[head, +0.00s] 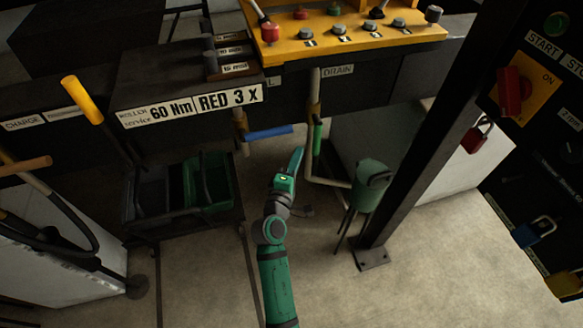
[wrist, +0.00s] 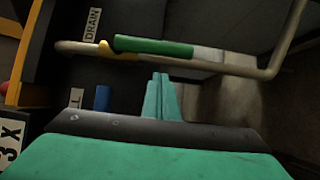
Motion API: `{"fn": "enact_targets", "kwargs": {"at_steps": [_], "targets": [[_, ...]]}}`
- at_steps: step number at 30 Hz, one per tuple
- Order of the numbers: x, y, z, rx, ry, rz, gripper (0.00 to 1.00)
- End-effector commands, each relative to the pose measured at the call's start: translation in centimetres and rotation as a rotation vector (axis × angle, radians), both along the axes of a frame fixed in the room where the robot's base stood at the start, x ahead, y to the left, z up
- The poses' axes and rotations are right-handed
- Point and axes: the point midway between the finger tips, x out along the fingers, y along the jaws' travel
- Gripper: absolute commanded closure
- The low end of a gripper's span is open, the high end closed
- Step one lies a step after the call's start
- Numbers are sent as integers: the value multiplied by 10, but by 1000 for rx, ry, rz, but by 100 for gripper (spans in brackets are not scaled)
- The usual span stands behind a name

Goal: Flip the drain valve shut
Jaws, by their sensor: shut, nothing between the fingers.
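The drain valve has a green lever (head: 317,139) on a pale pipe under the DRAIN label (head: 338,71). The lever hangs down along the pipe, in line with it. In the wrist view the green lever (wrist: 155,46) lies along the pipe (wrist: 230,66), with its brass-yellow body (wrist: 106,50) at the left end. My gripper (head: 298,153) is shut and empty, just left of and below the lever in the head view. In the wrist view my fingertips (wrist: 161,77) sit together below the lever's middle, with a visible gap.
A green funnel-like vessel (head: 371,178) stands right of the pipe. A dark post (head: 425,140) stands further right. Crates (head: 205,183) sit at left.

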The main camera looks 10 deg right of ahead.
Motion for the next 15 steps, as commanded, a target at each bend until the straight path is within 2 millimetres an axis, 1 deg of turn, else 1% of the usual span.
{"fn": "enact_targets", "kwargs": {"at_steps": [1,6,10,15], "targets": [[0,-10,-1,0,1,-6,100],[4,-26,-1,1,1,-4,100],[5,-32,-1,0,1,-3,100],[5,-33,-1,0,1,-3,100]]}}
